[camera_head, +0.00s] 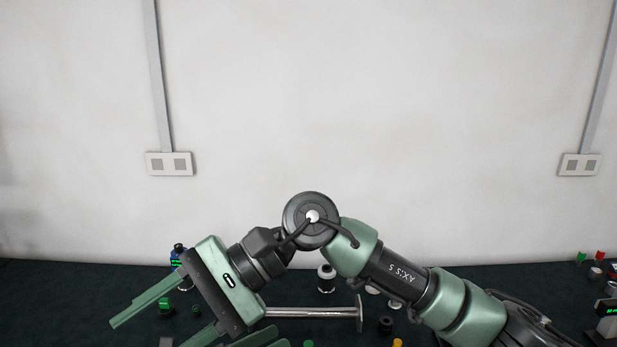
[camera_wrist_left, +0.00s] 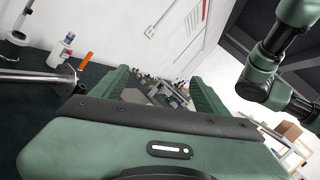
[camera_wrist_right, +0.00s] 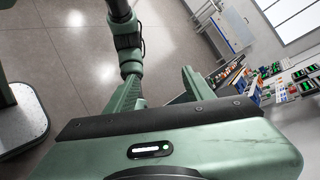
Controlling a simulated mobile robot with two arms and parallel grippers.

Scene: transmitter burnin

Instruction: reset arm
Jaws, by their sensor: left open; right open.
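My right gripper (camera_wrist_right: 160,72) shows in the right wrist view, fingers apart and empty, with grey floor and distant equipment beyond.
Small coloured items (camera_head: 598,256) are at the right table edge. The white wall (camera_head: 380,110) behind carries sockets (camera_head: 169,164). A workbench (camera_wrist_right: 228,35) stands far off.

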